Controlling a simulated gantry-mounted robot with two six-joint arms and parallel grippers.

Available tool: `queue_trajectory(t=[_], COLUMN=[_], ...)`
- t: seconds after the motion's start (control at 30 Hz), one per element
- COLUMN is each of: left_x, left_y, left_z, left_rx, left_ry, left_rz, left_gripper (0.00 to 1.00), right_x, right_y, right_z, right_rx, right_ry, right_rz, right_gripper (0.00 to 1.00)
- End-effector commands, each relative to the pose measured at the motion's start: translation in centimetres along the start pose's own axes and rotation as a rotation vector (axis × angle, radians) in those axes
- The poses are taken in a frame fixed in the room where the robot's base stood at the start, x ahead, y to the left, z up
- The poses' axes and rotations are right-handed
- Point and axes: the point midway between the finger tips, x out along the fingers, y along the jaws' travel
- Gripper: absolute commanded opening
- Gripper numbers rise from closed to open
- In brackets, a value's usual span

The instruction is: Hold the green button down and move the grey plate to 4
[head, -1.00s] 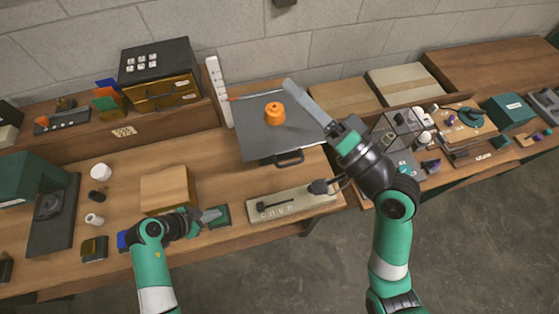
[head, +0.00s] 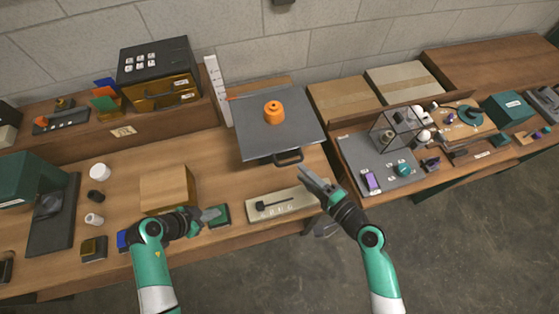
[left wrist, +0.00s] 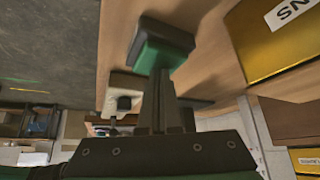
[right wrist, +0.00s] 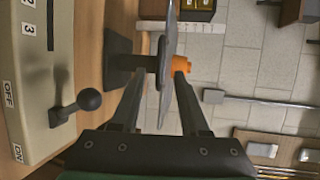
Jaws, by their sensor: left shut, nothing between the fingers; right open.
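The grey plate (head: 258,136) lies level on a stand at the back, with an orange knob-like piece (head: 274,113) on it and a dark handle (head: 290,158) at its front. A white upright scale (head: 218,90) stands at its left; a red pointer (head: 235,98) meets its lower half. My left gripper (head: 212,216) is shut and empty at the green button (head: 221,214); in the left wrist view the button (left wrist: 168,62) is at the fingertips. Contact and how far it is pressed I cannot tell.
A beige panel (head: 305,203) with a black-knobbed lever (right wrist: 90,98) lies between the grippers; ON, OFF and numbers show on it. A wooden block (head: 167,188) stands left of the button. A grey board (head: 375,165) with small parts lies right. The floor in front is clear.

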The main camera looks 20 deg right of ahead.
Motion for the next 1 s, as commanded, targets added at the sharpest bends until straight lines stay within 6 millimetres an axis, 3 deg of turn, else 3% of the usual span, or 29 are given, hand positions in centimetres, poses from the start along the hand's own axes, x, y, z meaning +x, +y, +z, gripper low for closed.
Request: queue_trajectory(t=[0.1,0.3,0.63,0.9,1.0], left_x=[0.4,0.4,0.4,0.4,0.4], left_y=[0.2,0.2,0.2,0.2,0.2], left_z=[0.6,0.6,0.6,0.6,0.6], left_rx=[-0.004,-0.004,-0.004,-0.005,-0.005], left_ry=[-0.012,-0.012,-0.012,-0.012,-0.012], left_rz=[0.004,0.004,0.004,0.004,0.004], left_gripper=[0.00,0.00,0.00,0.00,0.00], right_x=[2.9,5.6,6.2,6.2,6.2], right_y=[0.0,0.0,0.1,0.1,0.1], right_z=[0.1,0.0,0.0,0.0,0.0], right_rx=[0.000,0.000,0.000,0.000,0.000], right_ry=[-0.004,-0.002,0.000,0.000,0.000], right_rz=[0.000,-0.001,-0.001,-0.001,-0.001], right_gripper=[0.45,0.45,0.45,0.00,0.00])
